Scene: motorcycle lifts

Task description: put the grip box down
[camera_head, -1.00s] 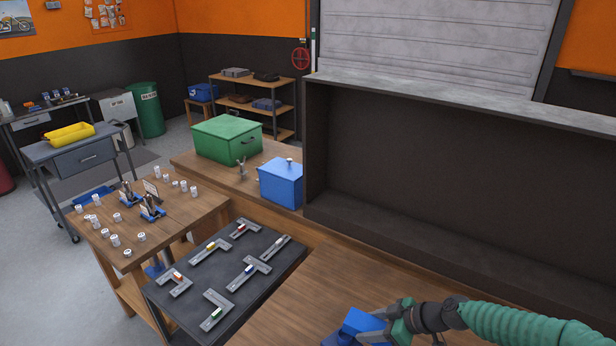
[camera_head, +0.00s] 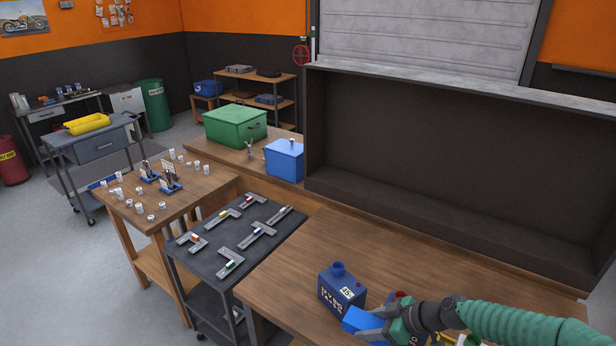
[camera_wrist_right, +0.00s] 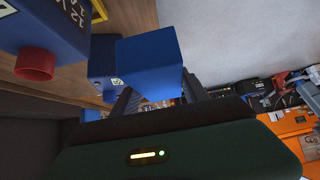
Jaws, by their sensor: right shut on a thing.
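My right gripper (camera_head: 385,325) comes in from the lower right of the head view. It is shut on a plain bright-blue block (camera_head: 360,322), which I take to be the grip box. In the right wrist view the block (camera_wrist_right: 150,60) sits between the dark fingers (camera_wrist_right: 160,98). It is close to a navy box (camera_head: 340,288) with a blue neck and white label on the wooden bench (camera_head: 290,275). I cannot tell whether block and bench touch. My left gripper is not in view.
A blue box with a red neck (camera_wrist_right: 35,65) stands close by in the right wrist view. A dark cart (camera_head: 205,258) with metal brackets adjoins the bench on the left. A dark open-fronted cabinet (camera_head: 430,160) rises behind. Bare wood lies between.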

